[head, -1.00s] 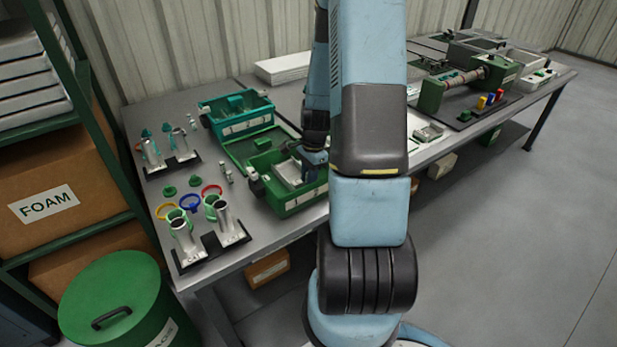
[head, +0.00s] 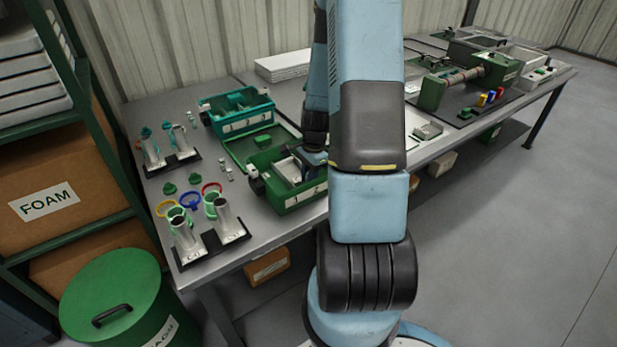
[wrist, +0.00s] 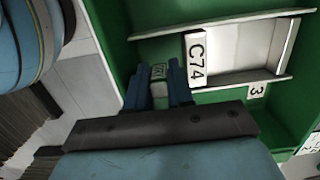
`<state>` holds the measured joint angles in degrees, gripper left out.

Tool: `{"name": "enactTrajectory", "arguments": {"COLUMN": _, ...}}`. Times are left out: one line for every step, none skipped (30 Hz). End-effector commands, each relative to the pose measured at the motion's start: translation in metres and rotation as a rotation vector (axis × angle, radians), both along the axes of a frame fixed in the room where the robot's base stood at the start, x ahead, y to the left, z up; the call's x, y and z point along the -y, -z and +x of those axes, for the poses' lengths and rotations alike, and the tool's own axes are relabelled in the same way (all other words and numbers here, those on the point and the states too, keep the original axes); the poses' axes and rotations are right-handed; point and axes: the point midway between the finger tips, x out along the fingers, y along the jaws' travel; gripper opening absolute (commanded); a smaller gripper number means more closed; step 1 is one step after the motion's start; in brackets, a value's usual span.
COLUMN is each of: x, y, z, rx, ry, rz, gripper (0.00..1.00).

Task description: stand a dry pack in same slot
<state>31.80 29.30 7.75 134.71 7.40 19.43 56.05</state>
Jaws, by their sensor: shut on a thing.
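My gripper (wrist: 158,84) is shut on a small pale pack with a green marked end (wrist: 159,71), held between its dark blue fingers in the wrist view. I cannot tell whether the pack touches the case floor. In the head view the green case (head: 300,202) stands at the table's front, with my gripper (head: 313,157) over its right part. My arm hides the case's right end and the pack.
A teal case (head: 238,124) stands open behind. Metal cylinders on black stands (head: 187,238), coloured rings and small green caps (head: 169,188) lie left. A green press-like fixture (head: 432,94) stands right. Some tabletop is clear at front left.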

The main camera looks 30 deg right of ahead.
Motion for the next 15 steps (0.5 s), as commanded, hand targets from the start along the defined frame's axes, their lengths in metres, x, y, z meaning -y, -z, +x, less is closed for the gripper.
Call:
{"name": "enactTrajectory", "arguments": {"x": -0.0001, "y": 0.0010, "z": 0.0000, "rx": 0.000, "ry": 0.000, "rz": 0.000, "gripper": 0.00}}
{"name": "enactTrajectory", "arguments": {"x": -0.0001, "y": 0.0016, "z": 0.0000, "rx": 0.000, "ry": 0.000, "rz": 0.000, "gripper": 0.00}}
{"name": "enactTrajectory", "arguments": {"x": -0.0001, "y": 0.0025, "z": 0.0000, "rx": -0.001, "ry": 0.000, "rz": 0.000, "gripper": 0.00}}
{"name": "enactTrajectory", "arguments": {"x": -0.0002, "y": 0.0033, "z": -0.0001, "rx": -0.001, "ry": 0.000, "rz": 0.001, "gripper": 0.00}}
{"name": "enactTrajectory", "arguments": {"x": -0.0002, "y": 0.0040, "z": -0.0001, "rx": -0.001, "ry": 0.000, "rz": 0.001, "gripper": 0.00}}
{"name": "enactTrajectory", "arguments": {"x": -0.0002, "y": 0.0050, "z": -0.0001, "rx": -0.001, "ry": 0.000, "rz": 0.001, "gripper": 0.00}}
{"name": "enactTrajectory", "arguments": {"x": -0.0002, "y": 0.0058, "z": -0.0001, "rx": -0.001, "ry": 0.000, "rz": 0.001, "gripper": 0.00}}
{"name": "enactTrajectory", "arguments": {"x": -0.0003, "y": 0.0065, "z": -0.0002, "rx": -0.001, "ry": 0.000, "rz": 0.001, "gripper": 0.00}}
{"name": "enactTrajectory", "arguments": {"x": -0.0002, "y": 0.0075, "z": -0.0002, "rx": -0.001, "ry": 0.000, "rz": 0.001, "gripper": 0.00}}
{"name": "enactTrajectory", "arguments": {"x": -0.0003, "y": 0.0081, "z": -0.0002, "rx": -0.001, "ry": 0.000, "rz": 0.001, "gripper": 0.00}}
{"name": "enactTrajectory", "arguments": {"x": -0.0001, "y": 0.0085, "z": -0.0002, "rx": -0.001, "ry": 0.000, "rz": 0.001, "gripper": 0.00}}
{"name": "enactTrajectory", "arguments": {"x": -0.0001, "y": 0.0090, "z": -0.0002, "rx": -0.001, "ry": 0.000, "rz": 0.001, "gripper": 0.00}}
{"name": "enactTrajectory", "arguments": {"x": -0.0001, "y": 0.0092, "z": -0.0001, "rx": -0.001, "ry": 0.000, "rz": 0.001, "gripper": 0.00}}
{"name": "enactTrajectory", "arguments": {"x": 0.0000, "y": 0.0092, "z": -0.0001, "rx": -0.001, "ry": 0.000, "rz": 0.001, "gripper": 0.00}}
{"name": "enactTrajectory", "arguments": {"x": 0.0000, "y": 0.0092, "z": -0.0001, "rx": 0.000, "ry": 0.000, "rz": 0.000, "gripper": 0.00}}
